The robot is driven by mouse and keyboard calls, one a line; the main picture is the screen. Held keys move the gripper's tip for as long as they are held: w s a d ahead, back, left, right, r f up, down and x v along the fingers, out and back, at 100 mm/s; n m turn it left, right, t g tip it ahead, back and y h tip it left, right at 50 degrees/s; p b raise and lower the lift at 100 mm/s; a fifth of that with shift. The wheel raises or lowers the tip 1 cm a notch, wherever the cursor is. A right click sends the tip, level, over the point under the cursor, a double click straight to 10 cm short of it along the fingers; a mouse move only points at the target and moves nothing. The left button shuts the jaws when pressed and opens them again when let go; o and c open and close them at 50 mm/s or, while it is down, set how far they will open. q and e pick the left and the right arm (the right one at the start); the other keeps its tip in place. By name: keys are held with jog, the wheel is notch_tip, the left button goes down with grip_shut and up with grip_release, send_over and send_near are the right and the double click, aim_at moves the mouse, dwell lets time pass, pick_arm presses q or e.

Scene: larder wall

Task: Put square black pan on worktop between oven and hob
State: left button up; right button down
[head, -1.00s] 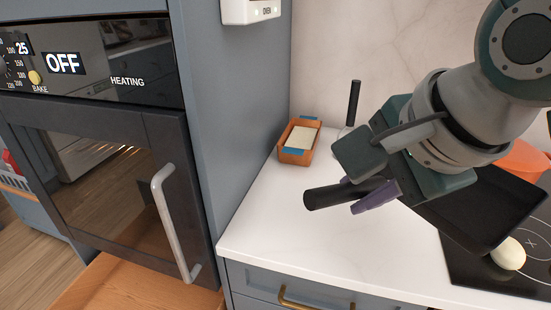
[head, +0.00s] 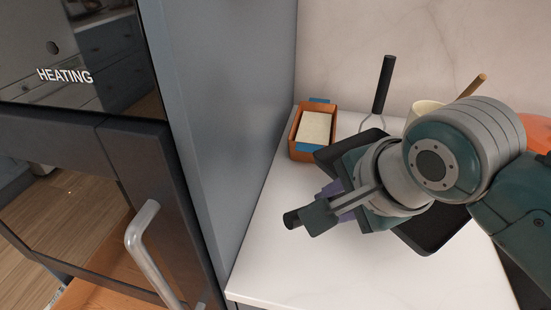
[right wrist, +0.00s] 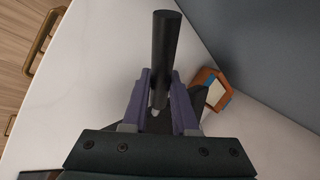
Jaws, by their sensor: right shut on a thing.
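The square black pan (head: 432,234) is over the white worktop (head: 285,262), partly hidden behind my right arm. My right gripper (head: 335,198) is shut on its handle (head: 293,219), which points left toward the oven side. In the right wrist view the handle (right wrist: 165,50) stands between the purple fingers (right wrist: 157,98). I cannot tell whether the pan touches the worktop. The oven (head: 75,190) is at left. The hob (head: 528,285) shows only as a dark piece at the lower right. My left gripper is not in view.
An orange-brown tray (head: 297,150) with a pale block stands at the back by the grey-blue cabinet side (head: 225,120). A black-handled utensil (head: 383,85) and a cream container (head: 424,110) are behind the pan. The worktop's front left is clear.

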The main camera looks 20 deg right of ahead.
notch_tip(320, 180, down, 8)
jog(key=shift+w+b, duration=0.1)
jog(key=shift+b, duration=0.8)
jog(key=c, duration=0.7)
grip_release()
jog(key=shift+s+r, duration=0.2)
jog(key=shift+r, duration=0.1)
jog(key=a+p+v, duration=0.1)
jog(key=p+v, duration=0.3)
jog(key=v, duration=0.7)
jog(key=shift+s+d+r+n+g, duration=0.25)
jog(key=shift+s+r+n+g, duration=0.25)
jog(key=shift+s+n, duration=2.15)
jog(key=shift+s+d+r+n+g, duration=0.4)
jog(key=shift+s+n, duration=1.1)
jog(key=shift+n, duration=2.2)
jog(key=shift+s+d+r+n+g, duration=0.1)
jog(key=shift+s+r+n+g, duration=0.4)
jog(key=shift+s+n, duration=2.15)
